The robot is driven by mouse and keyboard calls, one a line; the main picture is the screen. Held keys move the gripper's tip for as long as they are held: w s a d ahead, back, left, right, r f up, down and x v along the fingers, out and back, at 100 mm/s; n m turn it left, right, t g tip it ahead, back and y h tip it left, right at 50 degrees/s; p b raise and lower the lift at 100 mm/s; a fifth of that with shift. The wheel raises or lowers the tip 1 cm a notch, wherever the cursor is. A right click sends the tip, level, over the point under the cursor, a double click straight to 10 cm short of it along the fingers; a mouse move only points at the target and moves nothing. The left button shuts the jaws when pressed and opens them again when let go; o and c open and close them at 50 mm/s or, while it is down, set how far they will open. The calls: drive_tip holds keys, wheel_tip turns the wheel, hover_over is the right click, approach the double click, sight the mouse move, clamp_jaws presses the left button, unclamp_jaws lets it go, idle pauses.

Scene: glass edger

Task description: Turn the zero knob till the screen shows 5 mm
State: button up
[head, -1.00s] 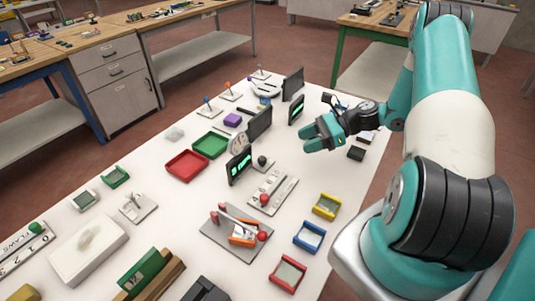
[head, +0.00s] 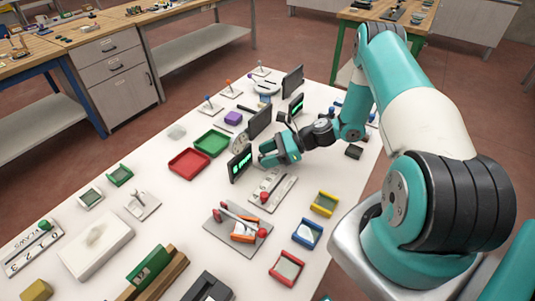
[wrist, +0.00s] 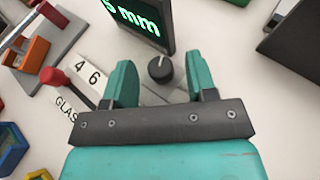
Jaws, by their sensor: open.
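The zero knob (wrist: 160,68) is a small dark round knob with a pale pointer mark, on a light plate in the wrist view. My gripper (wrist: 163,82) is open, its two teal fingers apart; the knob shows beyond and between them, and I see no contact. The screen (wrist: 143,22) stands behind the knob; its green text ends in "5 mm", and the picture edge cuts it, so I cannot tell whether a digit comes before. In the head view the screen (head: 239,163) is too small to read. My gripper (head: 266,154) hides the knob there.
A slider plate with a red knob (head: 264,197) lies in front of the screen. A second dark screen (head: 260,121) stands behind. Red (head: 188,164) and green (head: 211,143) trays lie to the left. Small coloured bins line the near right edge.

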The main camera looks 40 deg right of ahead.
drive_tip(key=c, duration=0.9)
drive_tip(key=shift+f+n+g+b, duration=0.2)
drive_tip(key=shift+n+g+b, duration=0.1)
drive_tip(key=shift+b, duration=0.2)
drive_tip(key=shift+w+r+n+g+y+b, duration=0.1)
drive_tip(key=shift+n+g+y+b, duration=0.2)
drive_tip(key=shift+n+g+b, duration=0.15)
drive_tip(key=shift+r, duration=0.1)
drive_tip(key=o, duration=0.9)
drive_tip(key=shift+d, duration=0.1)
drive_tip(key=b+v, duration=0.3)
drive_tip(key=v, duration=1.4)
drive_tip(key=shift+r+b, duration=0.2)
drive_tip(key=shift+b, duration=0.1)
